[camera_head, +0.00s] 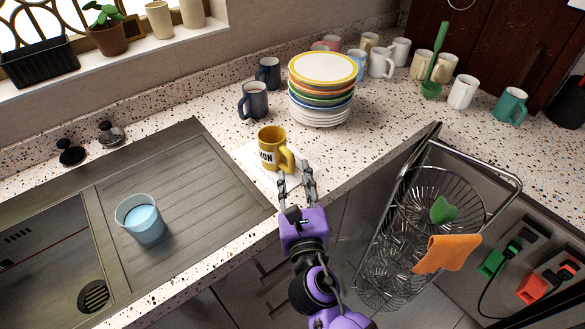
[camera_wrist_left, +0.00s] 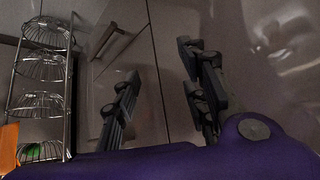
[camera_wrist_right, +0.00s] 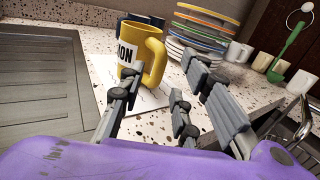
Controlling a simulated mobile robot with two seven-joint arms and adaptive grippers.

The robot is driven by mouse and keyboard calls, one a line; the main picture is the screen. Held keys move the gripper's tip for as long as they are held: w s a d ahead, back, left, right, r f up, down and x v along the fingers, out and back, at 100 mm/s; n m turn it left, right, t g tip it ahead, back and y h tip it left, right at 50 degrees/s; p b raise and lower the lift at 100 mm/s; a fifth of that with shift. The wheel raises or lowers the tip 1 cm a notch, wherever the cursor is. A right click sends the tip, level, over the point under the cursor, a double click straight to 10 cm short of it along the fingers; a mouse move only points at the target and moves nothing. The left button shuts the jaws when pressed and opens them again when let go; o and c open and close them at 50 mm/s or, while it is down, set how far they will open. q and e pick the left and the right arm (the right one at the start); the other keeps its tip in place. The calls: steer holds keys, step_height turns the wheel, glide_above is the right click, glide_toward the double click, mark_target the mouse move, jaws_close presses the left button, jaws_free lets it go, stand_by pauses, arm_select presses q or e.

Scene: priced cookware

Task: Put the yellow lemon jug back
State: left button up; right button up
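The yellow lemon jug (camera_head: 271,146) stands upright on a white sheet (camera_head: 252,160) on the speckled counter, beside the sink drainer. Dark letters show on its side, and its handle faces my right gripper. My right gripper (camera_head: 296,172) is open just in front of the jug, apart from it. In the right wrist view the jug (camera_wrist_right: 138,50) is beyond the fingers (camera_wrist_right: 165,92), its handle towards them, with nothing between the fingers. My left gripper is outside the head view; in the left wrist view its fingers (camera_wrist_left: 160,85) are apart and empty, before cabinet fronts.
A stack of plates (camera_head: 322,85) and dark blue mugs (camera_head: 254,101) stand behind the jug. Several mugs and a green utensil (camera_head: 434,65) line the back. A light blue cup (camera_head: 139,219) stands by the sink. A wire basket rack (camera_head: 435,190) sticks out at right.

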steer(key=s+b, duration=0.1)
steer(key=s, duration=0.6)
steer(key=s+d+f+m+g+h, duration=0.1)
steer(key=s+d+f+m+g, duration=0.3)
steer(key=f+m, duration=0.45)
steer(key=s+d+f+m+g, duration=0.1)
steer(key=s+d+f+m, duration=0.35)
steer(key=f+m, duration=0.4)
steer(key=s+d+f+m+g, duration=0.2)
steer(key=s+d+f+m, duration=0.3)
steer(key=s+m, duration=0.3)
steer(key=s+d+f+m+g, duration=0.3)
steer(key=s+d+f+m, duration=0.2)
steer(key=m, duration=0.7)
steer(key=s+f, duration=0.2)
steer(key=s, duration=0.1)
steer(key=shift+s+f+h, duration=0.15)
steer(key=shift+f+h, duration=0.15)
